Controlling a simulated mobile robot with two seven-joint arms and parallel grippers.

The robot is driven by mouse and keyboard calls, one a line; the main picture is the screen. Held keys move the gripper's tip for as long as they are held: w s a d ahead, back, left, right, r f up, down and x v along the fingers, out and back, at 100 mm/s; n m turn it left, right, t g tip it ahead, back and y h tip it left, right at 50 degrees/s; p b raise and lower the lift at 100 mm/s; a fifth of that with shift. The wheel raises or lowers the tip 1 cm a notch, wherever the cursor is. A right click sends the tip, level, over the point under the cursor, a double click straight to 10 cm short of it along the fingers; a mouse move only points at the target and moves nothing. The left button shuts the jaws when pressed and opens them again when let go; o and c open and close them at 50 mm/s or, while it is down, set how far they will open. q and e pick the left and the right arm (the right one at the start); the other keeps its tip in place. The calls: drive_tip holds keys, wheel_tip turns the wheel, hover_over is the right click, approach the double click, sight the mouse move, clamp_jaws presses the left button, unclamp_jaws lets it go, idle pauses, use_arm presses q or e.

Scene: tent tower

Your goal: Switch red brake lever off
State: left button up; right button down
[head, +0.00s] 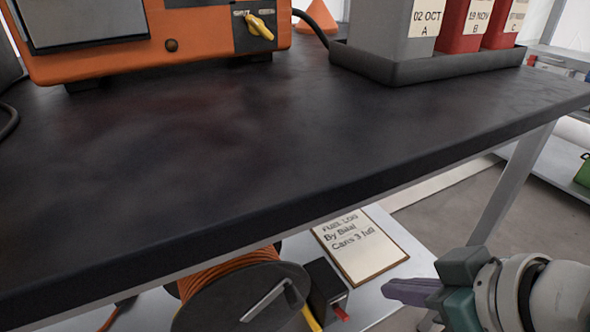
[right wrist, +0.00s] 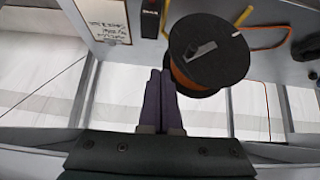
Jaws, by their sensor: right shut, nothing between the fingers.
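The red lever (head: 341,314) is a small red piece at the lower front of a black box (head: 325,287) on the shelf below the tabletop. My right gripper (head: 392,288) has purple fingers, shut and empty, pointing left towards the box, apart from the lever in the picture. Its fingers also show in the right wrist view (right wrist: 159,76), below the box and left of the reel. My left gripper is not in view.
A cable reel (head: 250,303) with orange cord stands left of the box. A fuel log board (head: 360,247) lies behind it. The dark tabletop (head: 230,150) overhangs the shelf, with an orange machine (head: 171,62) and a tray of cans (head: 430,70) on it. A table leg (head: 510,190) stands at right.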

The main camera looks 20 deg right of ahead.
drive_tip(key=t+b, duration=0.2)
drive_tip(key=b, duration=1)
approach(338, 295)
drive_tip(key=v, duration=0.4)
drive_tip(key=shift+w+d+r+m+b, duration=0.1)
drive_tip(key=shift+d+m+b, duration=0.05)
drive_tip(key=shift+m+b, duration=0.2)
drive_tip(key=b+x, duration=0.7)
drive_tip(key=x, duration=0.3)
drive_tip(key=shift+b, duration=0.35)
drive_tip(key=f+b, duration=0.1)
drive_tip(key=s+f+b, duration=0.1)
drive_tip(key=f, duration=0.1)
drive_tip(key=shift+s+f+b, duration=0.3)
drive_tip(key=shift+s+b, duration=0.05)
drive_tip(key=shift+s, duration=0.05)
drive_tip(key=shift+w, duration=0.1)
